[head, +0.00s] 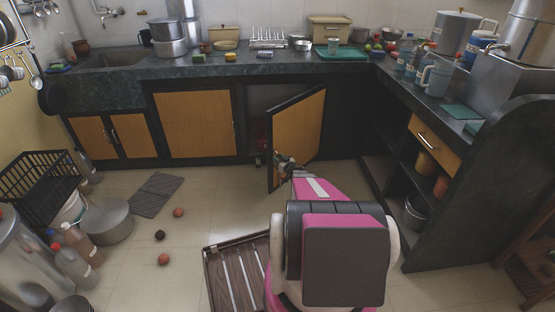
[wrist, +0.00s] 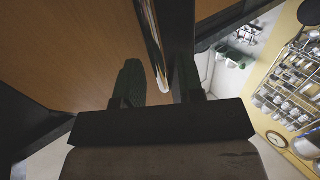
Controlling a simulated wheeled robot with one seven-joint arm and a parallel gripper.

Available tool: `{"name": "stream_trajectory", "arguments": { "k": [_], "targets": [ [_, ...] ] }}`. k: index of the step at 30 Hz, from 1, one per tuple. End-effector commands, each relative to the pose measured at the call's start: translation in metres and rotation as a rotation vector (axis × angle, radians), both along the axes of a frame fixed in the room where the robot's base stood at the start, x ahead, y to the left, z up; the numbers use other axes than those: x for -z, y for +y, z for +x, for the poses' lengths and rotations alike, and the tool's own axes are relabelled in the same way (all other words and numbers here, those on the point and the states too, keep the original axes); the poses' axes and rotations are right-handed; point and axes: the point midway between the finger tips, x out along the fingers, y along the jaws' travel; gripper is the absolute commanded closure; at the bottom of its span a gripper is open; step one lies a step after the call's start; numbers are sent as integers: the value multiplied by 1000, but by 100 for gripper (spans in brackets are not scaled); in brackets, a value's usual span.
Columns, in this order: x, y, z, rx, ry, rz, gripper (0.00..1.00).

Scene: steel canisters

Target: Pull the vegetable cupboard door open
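A cupboard door (head: 297,125) with a wooden panel and dark frame stands swung out from the counter front, partly open. My gripper (head: 284,160) is at its lower left edge in the head view. In the wrist view, my gripper (wrist: 158,85) has its two dark fingers apart. A thin pale strip (wrist: 156,50), apparently the door's handle, lies between them with gaps on both sides. Contact is not clear. The wooden panel (wrist: 75,50) fills the upper left there. No label shows which cupboard is for vegetables.
The dark cupboard opening (head: 262,105) shows left of the door. A slatted brown wooden piece (head: 235,275) lies on the floor beside me. Several round items, a grey mat (head: 157,194) and a metal pot (head: 107,222) are on the left floor. Shelving (head: 425,180) stands at right.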

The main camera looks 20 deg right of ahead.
Motion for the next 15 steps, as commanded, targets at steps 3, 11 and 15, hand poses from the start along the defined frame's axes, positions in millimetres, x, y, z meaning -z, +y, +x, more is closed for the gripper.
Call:
{"name": "stream_trajectory", "arguments": {
  "k": [3,11,15],
  "targets": [
    [0,2,9,1,0,0,65],
    [0,3,9,1,0,1,65],
    [0,3,9,1,0,1,100]
  ]
}}
